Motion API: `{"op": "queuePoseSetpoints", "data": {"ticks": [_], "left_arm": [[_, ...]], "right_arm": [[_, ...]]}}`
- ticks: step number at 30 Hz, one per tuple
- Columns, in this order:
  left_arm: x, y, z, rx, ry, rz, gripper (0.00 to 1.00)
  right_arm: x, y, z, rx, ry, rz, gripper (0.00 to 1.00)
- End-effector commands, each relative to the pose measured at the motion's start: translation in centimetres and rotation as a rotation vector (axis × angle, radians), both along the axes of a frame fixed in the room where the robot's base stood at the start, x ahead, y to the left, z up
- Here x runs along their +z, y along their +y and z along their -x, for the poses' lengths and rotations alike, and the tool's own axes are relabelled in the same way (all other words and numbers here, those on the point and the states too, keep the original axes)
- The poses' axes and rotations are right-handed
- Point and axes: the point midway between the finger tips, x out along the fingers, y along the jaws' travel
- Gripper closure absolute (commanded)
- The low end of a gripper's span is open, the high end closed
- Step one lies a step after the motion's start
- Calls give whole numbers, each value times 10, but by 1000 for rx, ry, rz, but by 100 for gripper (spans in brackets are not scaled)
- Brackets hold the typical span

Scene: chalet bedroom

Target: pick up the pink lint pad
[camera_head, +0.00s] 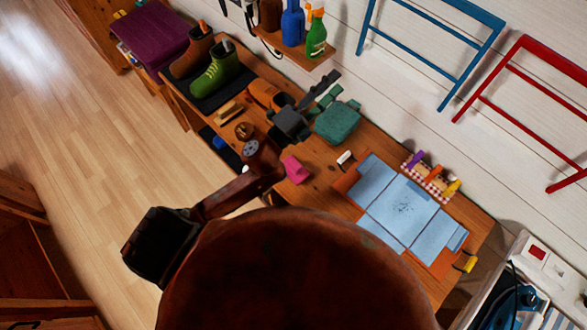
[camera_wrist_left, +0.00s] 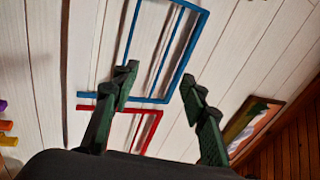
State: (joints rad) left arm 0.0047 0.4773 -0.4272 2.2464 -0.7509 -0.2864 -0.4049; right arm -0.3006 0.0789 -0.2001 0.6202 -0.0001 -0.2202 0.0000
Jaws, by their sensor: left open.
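The pink lint pad (camera_head: 296,169) lies on the wooden bench top, just below and right of my left wrist in the head view. My left gripper (camera_head: 333,85) is raised over the bench, its fingers pointing up and right, away from the pad. In the left wrist view the two green fingers (camera_wrist_left: 160,82) are spread with nothing between them. That view faces the wall and does not show the pad. My right gripper is in neither view.
A teal block (camera_head: 338,122) sits near my gripper. A white piece (camera_head: 344,158), a blue folded sheet (camera_head: 403,208) and a checked cloth with coloured pieces (camera_head: 431,183) lie right. Boots (camera_head: 215,70) stand left. A wall shelf (camera_head: 293,45) holds bottles; blue (camera_head: 430,43) and red racks (camera_head: 525,110) hang.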

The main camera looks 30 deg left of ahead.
Motion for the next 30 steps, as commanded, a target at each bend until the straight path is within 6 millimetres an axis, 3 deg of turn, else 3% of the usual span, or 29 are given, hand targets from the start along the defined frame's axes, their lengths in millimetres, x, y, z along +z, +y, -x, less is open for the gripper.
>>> {"op": "queuePoseSetpoints", "data": {"ticks": [1,2,5,8,9,13,17,18,21,24,27,29,30], "left_arm": [[21,-37,10,-91,-125,-125,59],[29,-59,20,-145,-198,-200,59],[37,-126,58,-325,-436,-454,59],[14,-177,99,-509,-659,-717,59],[-3,-192,115,-585,-743,-825,59],[-76,-208,152,-840,-984,-1181,59],[-159,-173,161,-1119,-1155,-1544,59],[-182,-153,157,-1210,-1187,-1654,59],[-224,-94,140,-1429,-1221,-1901,59],[-243,-34,120,-1625,-1194,-2095,59],[-248,14,105,-1774,-1141,-2222,59],[-248,33,100,-1835,-1112,-2269,59],[-248,42,97,1856,1088,2278,59]], "right_arm": [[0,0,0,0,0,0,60],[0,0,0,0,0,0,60],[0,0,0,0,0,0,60],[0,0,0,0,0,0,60],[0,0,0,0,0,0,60],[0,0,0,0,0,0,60],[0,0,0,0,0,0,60],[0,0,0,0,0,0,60],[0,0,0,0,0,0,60],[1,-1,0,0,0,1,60],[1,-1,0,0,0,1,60],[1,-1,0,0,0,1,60],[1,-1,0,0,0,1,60]]}}
